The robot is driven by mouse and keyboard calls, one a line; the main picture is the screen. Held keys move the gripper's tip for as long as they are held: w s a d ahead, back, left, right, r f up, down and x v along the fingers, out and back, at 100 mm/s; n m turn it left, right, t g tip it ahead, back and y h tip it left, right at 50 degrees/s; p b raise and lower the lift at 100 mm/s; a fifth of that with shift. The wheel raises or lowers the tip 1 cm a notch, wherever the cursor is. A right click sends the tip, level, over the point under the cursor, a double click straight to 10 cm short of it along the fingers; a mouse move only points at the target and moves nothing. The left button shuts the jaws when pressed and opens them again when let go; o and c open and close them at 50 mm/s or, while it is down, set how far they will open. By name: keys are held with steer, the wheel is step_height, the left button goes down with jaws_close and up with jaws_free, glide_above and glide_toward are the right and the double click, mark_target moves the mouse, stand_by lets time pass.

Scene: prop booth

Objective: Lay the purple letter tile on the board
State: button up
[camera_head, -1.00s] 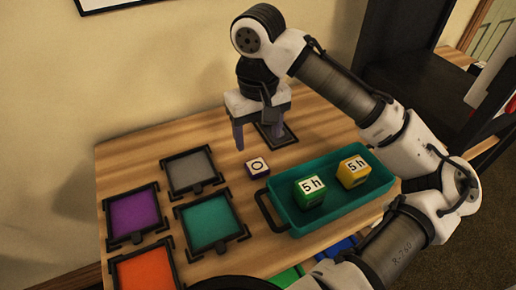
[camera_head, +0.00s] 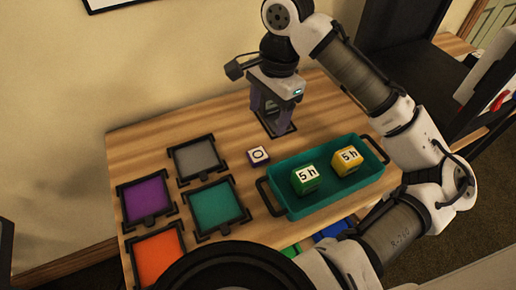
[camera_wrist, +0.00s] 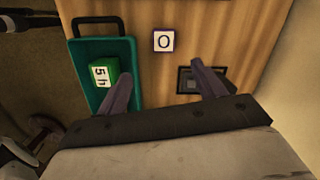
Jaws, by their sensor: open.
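The purple letter tile (camera_head: 259,156) is a small block with a white top marked O and purple sides. It lies on the wooden table, left of the teal tray, and shows in the wrist view (camera_wrist: 163,41) beyond my fingertips. My gripper (camera_head: 273,122) is open and empty, pointing down above the table behind the tile. In the wrist view the open fingers (camera_wrist: 161,73) are apart, with nothing between them. A small dark framed plate (camera_wrist: 187,80) lies near one finger; I cannot tell if it is the board. Framed purple (camera_head: 146,201), grey (camera_head: 197,160), teal (camera_head: 216,207) and orange (camera_head: 158,248) panels lie to the left.
The teal tray (camera_head: 330,200) with dark handles stands right of the tile. It holds a green block (camera_head: 305,179) and a yellow block (camera_head: 347,160), both marked 5h. The wall (camera_head: 60,110) is behind the table. Bare wood surrounds the tile.

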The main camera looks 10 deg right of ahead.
steer(key=m, duration=0.3)
steer(key=p, duration=0.1)
glide_above(258, 154)
steer(key=d, duration=0.1)
steer(key=f, duration=0.8)
steer(key=shift+s+f, duration=0.1)
steer(key=shift+s, duration=0.25)
steer(key=shift+w+a+f+p, duration=0.15)
steer(key=shift+f+p, duration=0.1)
steer(key=shift+f, duration=0.65)
steer(key=shift+w+a+f+p, duration=0.1)
steer(key=shift+f+p, duration=0.2)
steer(key=shift+f, duration=0.55)
steer(key=shift+w+a+f+p, duration=0.15)
steer(key=shift+f+p, duration=0.1)
steer(key=shift+f, duration=0.65)
steer(key=shift+s, duration=0.1)
steer(key=shift+c, duration=0.3)
steer(key=c, duration=1.1)
steer(key=shift+o, duration=0.2)
steer(key=shift+r, duration=0.15)
